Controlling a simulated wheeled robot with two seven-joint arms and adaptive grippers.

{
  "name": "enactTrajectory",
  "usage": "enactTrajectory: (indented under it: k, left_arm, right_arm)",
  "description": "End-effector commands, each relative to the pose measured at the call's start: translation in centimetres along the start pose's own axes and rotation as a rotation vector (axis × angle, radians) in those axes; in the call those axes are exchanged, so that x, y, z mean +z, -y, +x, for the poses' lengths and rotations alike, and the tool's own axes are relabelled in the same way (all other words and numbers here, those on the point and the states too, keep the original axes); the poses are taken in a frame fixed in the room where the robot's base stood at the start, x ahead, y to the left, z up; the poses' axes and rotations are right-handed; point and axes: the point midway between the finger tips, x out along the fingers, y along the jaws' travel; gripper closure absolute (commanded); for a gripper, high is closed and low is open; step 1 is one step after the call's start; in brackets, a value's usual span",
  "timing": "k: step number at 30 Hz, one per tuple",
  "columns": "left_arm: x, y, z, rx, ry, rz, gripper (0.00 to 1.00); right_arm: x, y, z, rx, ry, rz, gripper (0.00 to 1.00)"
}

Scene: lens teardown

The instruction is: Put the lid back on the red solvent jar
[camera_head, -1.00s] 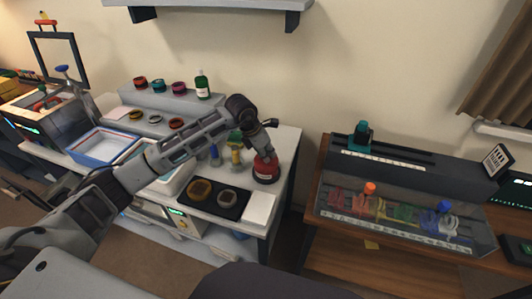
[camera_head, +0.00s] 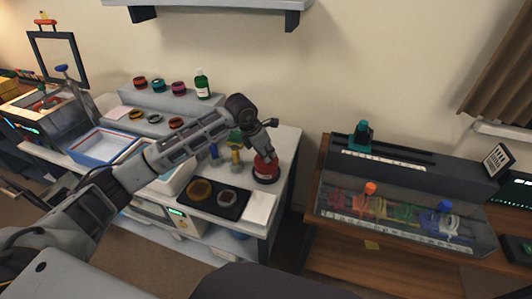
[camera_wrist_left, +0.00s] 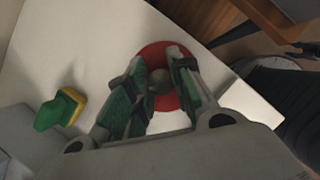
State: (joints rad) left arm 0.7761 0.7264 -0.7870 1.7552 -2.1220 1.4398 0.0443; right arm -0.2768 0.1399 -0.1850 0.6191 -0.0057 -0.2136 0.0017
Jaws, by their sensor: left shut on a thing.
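The red solvent jar (camera_head: 265,172) stands upright near the right end of the white bench, with a dark label on its side. In the left wrist view it shows from above as a red disc (camera_wrist_left: 153,52) under my fingers. My left gripper (camera_head: 266,153) is over the jar's top, pointing down. In the left wrist view my left gripper (camera_wrist_left: 160,88) is shut on a small grey knob (camera_wrist_left: 160,78), which appears to be the lid's. Whether the lid sits fully on the jar is hidden by the fingers. My right gripper is not in view.
A green and yellow tool (camera_head: 235,155) stands just left of the jar. A black tray (camera_head: 214,202) with two round parts lies in front. The bench's right edge is close to the jar. A second desk with a clear-covered case (camera_head: 395,215) stands to the right.

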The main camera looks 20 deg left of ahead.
Motion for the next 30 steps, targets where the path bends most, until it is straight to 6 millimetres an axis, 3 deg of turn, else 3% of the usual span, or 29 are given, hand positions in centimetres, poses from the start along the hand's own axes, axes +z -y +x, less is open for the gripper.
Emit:
enactTrajectory:
  k: [5,6,11,18,23,30]
  left_arm:
    - [0.02,-0.01,-0.03,0.0,0.0,0.0,1.0]
    - [0.02,-0.01,-0.03,0.0,0.0,0.0,0.74]
    - [0.02,-0.01,-0.02,0.001,0.0,0.0,0.53]
    - [0.02,-0.01,-0.01,0.0,0.0,0.0,0.52]
    - [0.0,0.0,0.0,0.0,0.0,0.0,0.32]
    - [0.01,0.0,0.0,0.0,0.0,0.0,0.31]
  right_arm:
    - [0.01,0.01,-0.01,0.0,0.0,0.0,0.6]
    - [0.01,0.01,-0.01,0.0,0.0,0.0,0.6]
    - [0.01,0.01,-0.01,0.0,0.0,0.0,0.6]
    - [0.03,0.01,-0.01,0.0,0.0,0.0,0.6]
    - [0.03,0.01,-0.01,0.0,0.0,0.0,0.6]
    - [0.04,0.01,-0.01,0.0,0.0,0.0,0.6]
